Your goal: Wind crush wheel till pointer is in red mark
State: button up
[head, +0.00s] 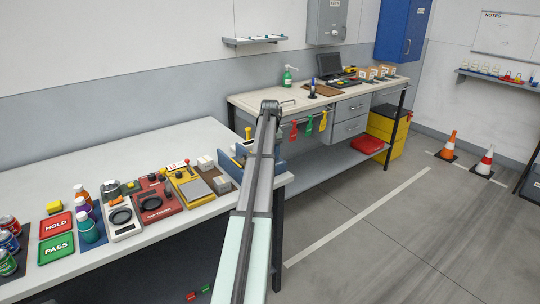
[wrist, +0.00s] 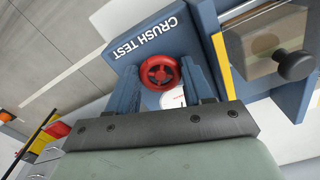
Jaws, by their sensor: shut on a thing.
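The crush wheel (wrist: 159,72), a small red spoked handwheel, is on the blue crush test machine (wrist: 200,18) in the wrist view. My gripper (wrist: 158,70) has one finger on each side of the wheel and is shut on its rim. A white dial face (wrist: 172,98) shows just below the wheel, mostly hidden by the wheel and my gripper. I cannot make out the pointer or a red mark. In the head view, parts of the blue machine (head: 230,166) show beside my arm, which hides the wheel and my gripper.
A brown box (wrist: 262,50) sits in the machine near a black knob (wrist: 295,65). In the head view, the white bench (head: 130,150) holds a red device (head: 155,203), a yellow device (head: 190,187) and HOLD (head: 55,223) and PASS (head: 56,248) pads to the left.

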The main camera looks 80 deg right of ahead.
jog(key=o, duration=1)
jog(key=shift+o, duration=0.2)
notch_tip(320, 180, up, 14)
jog(key=shift+f, duration=0.1)
dwell(0.3)
